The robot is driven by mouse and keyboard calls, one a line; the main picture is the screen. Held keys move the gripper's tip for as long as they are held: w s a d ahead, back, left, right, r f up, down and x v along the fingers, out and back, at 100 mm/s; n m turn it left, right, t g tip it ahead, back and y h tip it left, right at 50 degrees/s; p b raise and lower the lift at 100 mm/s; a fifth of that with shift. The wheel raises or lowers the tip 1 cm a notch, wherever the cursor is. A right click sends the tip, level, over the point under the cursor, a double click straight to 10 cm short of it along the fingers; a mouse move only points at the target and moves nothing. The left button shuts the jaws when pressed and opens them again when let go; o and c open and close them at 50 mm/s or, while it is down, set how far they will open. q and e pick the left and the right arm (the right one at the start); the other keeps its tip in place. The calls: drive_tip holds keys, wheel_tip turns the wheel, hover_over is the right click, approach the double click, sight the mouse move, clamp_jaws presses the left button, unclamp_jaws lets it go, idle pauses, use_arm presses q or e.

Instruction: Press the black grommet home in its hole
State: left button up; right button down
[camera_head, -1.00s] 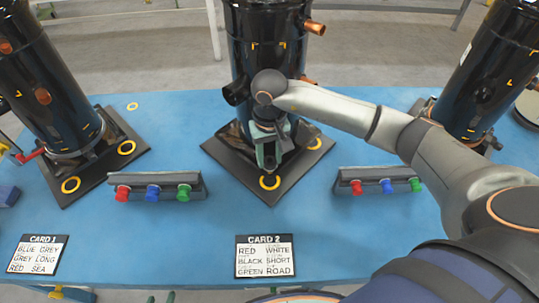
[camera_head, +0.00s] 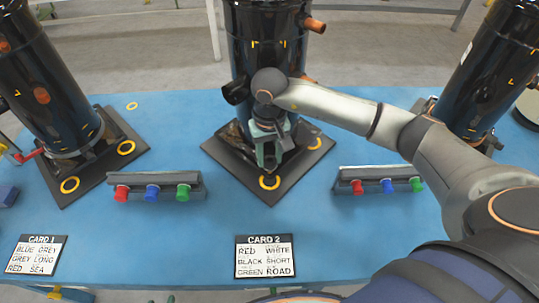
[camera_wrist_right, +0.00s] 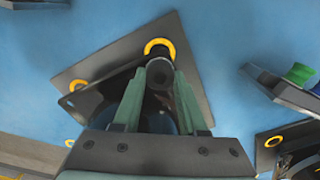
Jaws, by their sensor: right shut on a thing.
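My right gripper (camera_head: 267,160) points down over the front part of the dark base plate (camera_head: 292,172) of the middle black compressor (camera_head: 262,45). In the right wrist view its green fingers (camera_wrist_right: 163,76) are shut on a dark round piece, which looks like the black grommet (camera_wrist_right: 160,70). The grommet is at a plate corner, overlapping a yellow ring (camera_wrist_right: 152,43). In the head view this ring (camera_head: 269,182) shows just in front of the fingertips. The hole is hidden; I cannot tell how deep the grommet sits. My left gripper is out of view.
Racks with red, blue and green knobs stand left (camera_head: 155,180) and right (camera_head: 350,172) of the plate. Other compressors stand left (camera_head: 45,85) and right (camera_head: 490,75). Card 2 (camera_head: 264,256) lies in front. Blue table surface is clear between the plate and the racks.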

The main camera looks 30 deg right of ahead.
sight(270, 162)
drive_tip(key=shift+b, duration=0.3)
idle(0.5)
idle(0.5)
drive_tip(key=shift+f+b, duration=0.5)
drive_tip(key=shift+b, duration=0.25)
drive_tip(key=shift+f+b, duration=0.75)
drive_tip(key=shift+f, duration=0.1)
drive_tip(key=shift+c, duration=1.9)
unclamp_jaws()
